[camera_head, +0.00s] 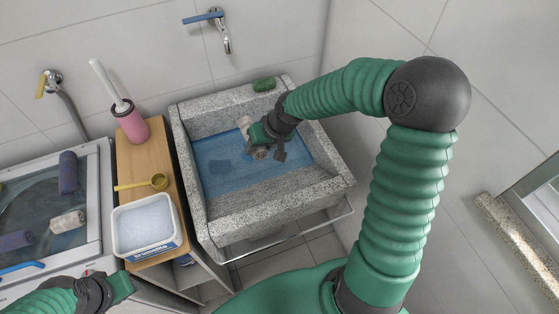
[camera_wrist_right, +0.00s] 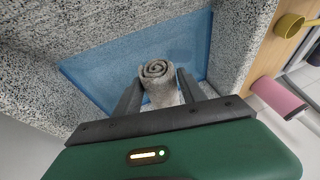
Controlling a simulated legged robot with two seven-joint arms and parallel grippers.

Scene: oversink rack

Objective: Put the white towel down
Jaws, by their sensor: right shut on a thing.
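The rolled white towel (camera_wrist_right: 157,82) looks greyish-beige in the right wrist view, with its spiral end showing between the two dark fingers. My right gripper (camera_head: 259,142) is shut on it, over the blue-water basin of the stone sink (camera_head: 253,217). In the head view parts of the towel (camera_head: 245,124) show beside the gripper, which hides the rest. I cannot tell whether the towel touches the water. My left gripper (camera_head: 113,289) is at the lower left, in front of the washing machine and shelf; its jaw opening is unclear.
A washing machine (camera_head: 106,190) at left holds another pale roll (camera_head: 68,221) and purple rolls (camera_head: 68,172). A wooden shelf (camera_head: 150,160) carries a white tub (camera_head: 148,222), a yellow scoop (camera_head: 157,182) and a pink brush holder (camera_head: 132,125). A green sponge (camera_head: 264,84) lies on the sink's back rim.

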